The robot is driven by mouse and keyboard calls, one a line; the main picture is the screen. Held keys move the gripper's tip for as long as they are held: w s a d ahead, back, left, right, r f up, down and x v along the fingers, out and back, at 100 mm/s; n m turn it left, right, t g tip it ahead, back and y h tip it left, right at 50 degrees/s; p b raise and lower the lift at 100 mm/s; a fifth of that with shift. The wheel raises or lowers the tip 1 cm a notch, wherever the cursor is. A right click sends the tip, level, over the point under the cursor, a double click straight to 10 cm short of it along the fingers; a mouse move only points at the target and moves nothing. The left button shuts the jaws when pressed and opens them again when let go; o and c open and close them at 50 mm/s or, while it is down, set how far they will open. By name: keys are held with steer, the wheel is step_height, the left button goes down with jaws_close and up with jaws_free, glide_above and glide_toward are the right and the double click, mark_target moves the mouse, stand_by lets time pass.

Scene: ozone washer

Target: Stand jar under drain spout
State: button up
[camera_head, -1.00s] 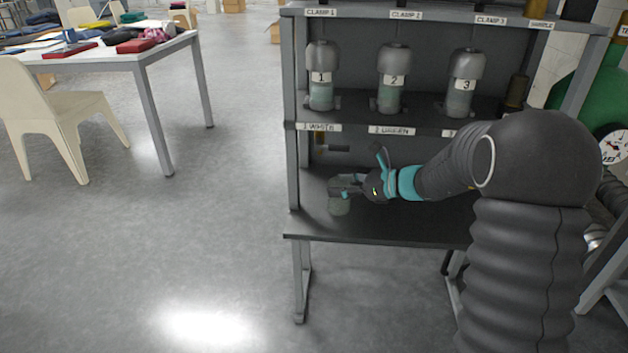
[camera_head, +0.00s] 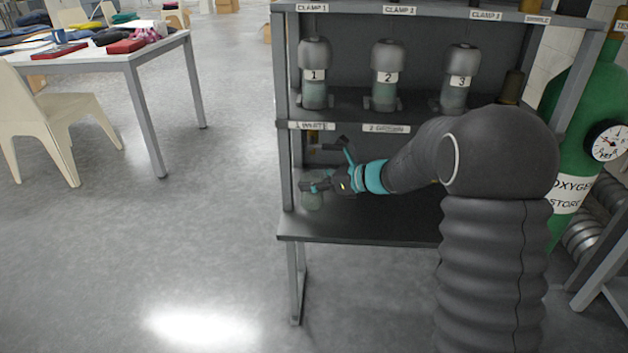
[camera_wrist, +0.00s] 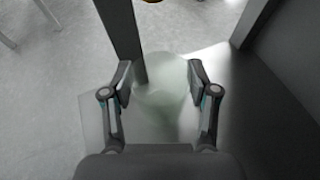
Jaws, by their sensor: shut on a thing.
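A clear, greenish glass jar (camera_wrist: 160,110) is between the two fingers of my gripper (camera_wrist: 158,80) in the wrist view. My gripper is shut on it. In the head view my gripper (camera_head: 312,186) is at the left end of the bench's lower shelf, and the jar (camera_head: 312,201) shows below the fingers. I cannot tell whether the jar's base touches the shelf. A dark drain part with a brassy piece (camera_head: 314,138) shows under the label at column 1, above and behind the gripper. Its exact outlet is unclear.
Capped bottles numbered 1 (camera_head: 315,88), 2 (camera_head: 386,90) and 3 (camera_head: 457,92) stand on the upper shelf. A grey post (camera_head: 284,170) borders the bench's left side, close to the gripper. The lower shelf (camera_head: 350,231) has bare room at the front. A green oxygen cylinder (camera_head: 590,110) stands at right.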

steer(key=o, duration=1.3)
steer(key=shift+f, duration=0.1)
steer(key=shift+c, duration=0.2)
